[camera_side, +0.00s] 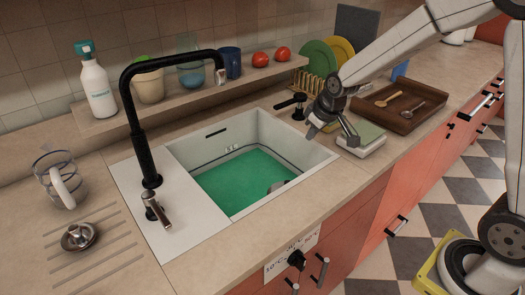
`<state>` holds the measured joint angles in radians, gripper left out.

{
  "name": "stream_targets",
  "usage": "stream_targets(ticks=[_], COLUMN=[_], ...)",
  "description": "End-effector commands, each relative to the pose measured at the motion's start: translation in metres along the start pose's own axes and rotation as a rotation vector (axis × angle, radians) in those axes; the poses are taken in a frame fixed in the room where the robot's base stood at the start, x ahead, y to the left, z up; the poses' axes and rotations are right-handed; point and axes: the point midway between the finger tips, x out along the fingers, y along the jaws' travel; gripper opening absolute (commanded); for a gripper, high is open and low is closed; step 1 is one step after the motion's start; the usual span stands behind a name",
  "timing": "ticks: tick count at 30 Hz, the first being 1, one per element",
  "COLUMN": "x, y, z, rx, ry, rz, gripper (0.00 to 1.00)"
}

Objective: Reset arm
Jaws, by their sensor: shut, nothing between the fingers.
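My gripper (328,132) is at the end of the white arm reaching in from the upper right. It hangs above the right rim of the white sink (190,225), close to a light stack (362,137) that looks like sponges or cloths on the counter. The fingers are shut with nothing held. My gripper partly hides the stack, and I cannot tell whether the two touch.
A black tap (130,110) arches over the sink, which has a green bottom (240,183). A brown tray (408,116) with spoons is right of my gripper. A dish rack with plates (320,58) stands behind. A shelf (190,88) carries a bottle (97,90) and cups.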

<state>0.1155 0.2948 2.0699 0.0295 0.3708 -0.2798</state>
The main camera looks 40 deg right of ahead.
Motion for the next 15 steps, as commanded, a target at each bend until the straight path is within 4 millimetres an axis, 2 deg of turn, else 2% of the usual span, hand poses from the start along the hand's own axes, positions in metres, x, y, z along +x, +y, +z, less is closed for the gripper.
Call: stream_targets(ticks=[3,9,15], x=[-0.01,-0.024,-0.033], y=[-0.022,-0.051,-0.068], z=[0.036,0.097,0.142], rx=[0.032,0.089,0.128], ry=[-0.039,-0.106,-0.154], rz=[-0.018,-0.038,-0.046], gripper=[0.0,0.0,0.0])
